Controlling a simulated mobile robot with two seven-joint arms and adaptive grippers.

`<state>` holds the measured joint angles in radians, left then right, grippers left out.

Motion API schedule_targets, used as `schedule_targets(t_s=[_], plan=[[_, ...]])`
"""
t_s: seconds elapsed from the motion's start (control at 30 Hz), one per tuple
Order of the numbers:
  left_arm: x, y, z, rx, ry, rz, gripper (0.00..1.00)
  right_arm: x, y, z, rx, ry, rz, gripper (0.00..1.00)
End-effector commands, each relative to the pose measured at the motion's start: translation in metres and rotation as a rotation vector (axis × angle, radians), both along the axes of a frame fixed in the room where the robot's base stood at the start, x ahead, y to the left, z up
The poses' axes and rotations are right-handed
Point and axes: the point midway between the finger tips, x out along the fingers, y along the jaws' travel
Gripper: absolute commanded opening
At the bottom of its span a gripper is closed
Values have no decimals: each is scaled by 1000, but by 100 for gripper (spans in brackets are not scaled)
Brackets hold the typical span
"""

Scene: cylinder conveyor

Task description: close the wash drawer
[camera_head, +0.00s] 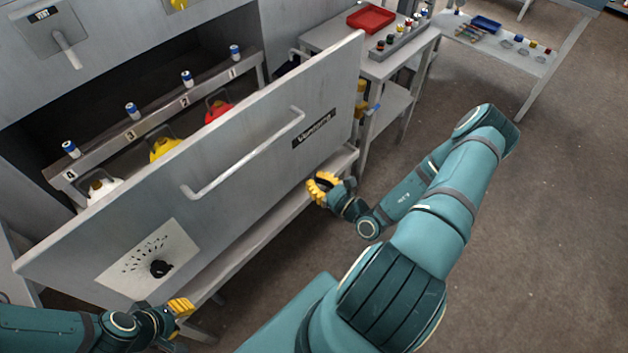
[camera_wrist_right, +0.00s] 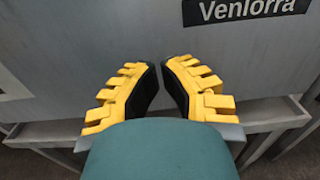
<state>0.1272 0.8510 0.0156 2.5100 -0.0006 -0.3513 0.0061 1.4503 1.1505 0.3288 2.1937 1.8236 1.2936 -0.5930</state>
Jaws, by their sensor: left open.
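The wash drawer (camera_head: 245,118) is a grey panel standing out from the cabinet, with dark space and stored items visible behind it. A long bar handle (camera_head: 246,160) is on its front. My right gripper (camera_head: 322,187) is by the panel's lower right, below the Venlorra label (camera_head: 314,129). It also shows in the right wrist view (camera_wrist_right: 160,75), with a gap between its fingers and nothing held. I cannot tell whether either gripper touches the panel.
Behind the panel, a numbered rack (camera_head: 150,118) holds small blue-topped vials. Yellow (camera_head: 164,148), red (camera_head: 218,111) and white (camera_head: 103,189) bottles stand near it. A side table (camera_head: 405,68) with a red tray (camera_head: 371,18) adjoins the cabinet. Open floor lies to the right.

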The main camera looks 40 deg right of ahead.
Motion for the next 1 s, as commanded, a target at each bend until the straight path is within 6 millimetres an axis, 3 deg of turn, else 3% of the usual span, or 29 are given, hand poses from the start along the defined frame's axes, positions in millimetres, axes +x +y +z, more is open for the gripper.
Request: schedule_targets(t_s=[0.3,0.5,0.7,1.0], plan=[[-2,0,-10,-1,5,-4,34,64,6,-1,-1,-2,5,0],[-2,0,-16,-1,3,-5,34,94,9,-1,0,0,5,0],[-1,0,-18,0,2,-4,34,108,10,-1,0,1,5,0],[-1,0,-18,0,1,-4,34,110,10,0,0,1,5,0]])
